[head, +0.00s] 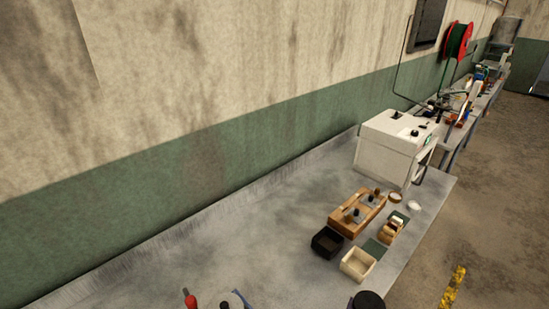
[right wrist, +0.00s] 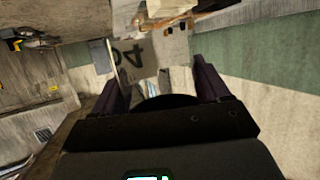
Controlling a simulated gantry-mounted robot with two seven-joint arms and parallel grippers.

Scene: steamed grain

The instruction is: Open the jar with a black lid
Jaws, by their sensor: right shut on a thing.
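In the right wrist view, my right gripper (right wrist: 165,88) is shut on a dark round-edged thing (right wrist: 165,102), which looks like the black lid. Only its curved rim shows between the two dark purple fingers. I cannot tell whether a jar is attached to it. In the head view, a black round top (head: 369,300) is cut off by the bottom edge, at the front of the table. It looks like a black lid, but what is under it is out of frame. My left gripper is in neither view.
On the grey table (head: 280,225) stand a wooden holder (head: 345,224), a black box (head: 326,242), a cream box (head: 357,264) and a white machine (head: 385,145). A red-handled tool (head: 190,299) shows at the bottom edge. The table's left-middle part is clear.

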